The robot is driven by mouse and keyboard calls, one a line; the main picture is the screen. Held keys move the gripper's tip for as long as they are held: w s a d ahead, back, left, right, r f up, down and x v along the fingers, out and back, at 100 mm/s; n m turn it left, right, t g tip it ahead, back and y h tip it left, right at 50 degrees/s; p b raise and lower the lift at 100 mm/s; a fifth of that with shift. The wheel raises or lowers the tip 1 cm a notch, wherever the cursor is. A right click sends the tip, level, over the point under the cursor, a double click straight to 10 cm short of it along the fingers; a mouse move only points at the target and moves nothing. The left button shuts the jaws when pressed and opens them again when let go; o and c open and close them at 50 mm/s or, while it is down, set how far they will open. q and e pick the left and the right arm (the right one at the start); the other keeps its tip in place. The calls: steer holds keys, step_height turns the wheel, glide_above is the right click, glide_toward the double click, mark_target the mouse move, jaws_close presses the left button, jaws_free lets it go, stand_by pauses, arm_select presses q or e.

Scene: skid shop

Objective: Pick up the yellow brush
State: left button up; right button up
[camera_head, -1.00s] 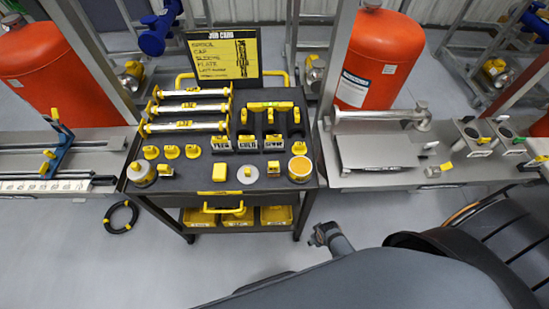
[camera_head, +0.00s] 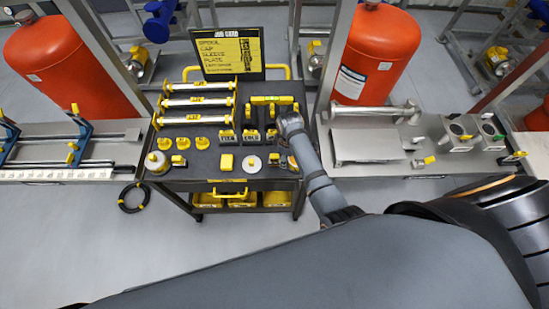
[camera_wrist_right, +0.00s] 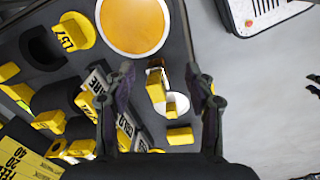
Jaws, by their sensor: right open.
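A small yellow piece with a brown and white end, which looks like the yellow brush (camera_wrist_right: 156,86), shows between my fingers in the right wrist view. It stands on the dark cart top, between a round tin with an orange top (camera_wrist_right: 135,25) and a white disc (camera_wrist_right: 178,104). In the head view the likely brush (camera_head: 273,158) is small, left of my right arm's end. My right gripper (camera_wrist_right: 159,72) is open above the brush, one finger to each side; contact cannot be told. My left gripper is not in view.
The cart (camera_head: 215,183) carries several yellow-ended spools, caps and labelled blocks. A yellow block (camera_wrist_right: 180,135) lies near the disc. A sign board (camera_head: 228,54) stands at the back. Steel benches (camera_head: 430,165) flank the cart, with orange tanks (camera_head: 370,57) behind.

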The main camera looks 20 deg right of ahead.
mark_target(273, 160)
steer(key=w+a+r+n, duration=0.2)
steer(key=w+a+n, duration=0.1)
steer(key=w+a, duration=0.1)
steer(key=shift+r+n+g, duration=0.3)
steer(key=shift+r+n, duration=0.1)
steer(key=shift+f, duration=0.35)
step_height(273, 160, down, 4)
steer(key=shift+s+d+f+b, duration=0.1)
steer(key=shift+s+f+b, duration=0.05)
steer(key=shift+b, duration=0.3)
steer(key=shift+f, duration=0.15)
step_height(273, 160, down, 5)
steer(key=b, duration=0.6)
steer(key=shift+s+f, duration=0.15)
steer(key=shift+f, duration=0.05)
steer(key=shift+r, duration=0.15)
jaws_close()
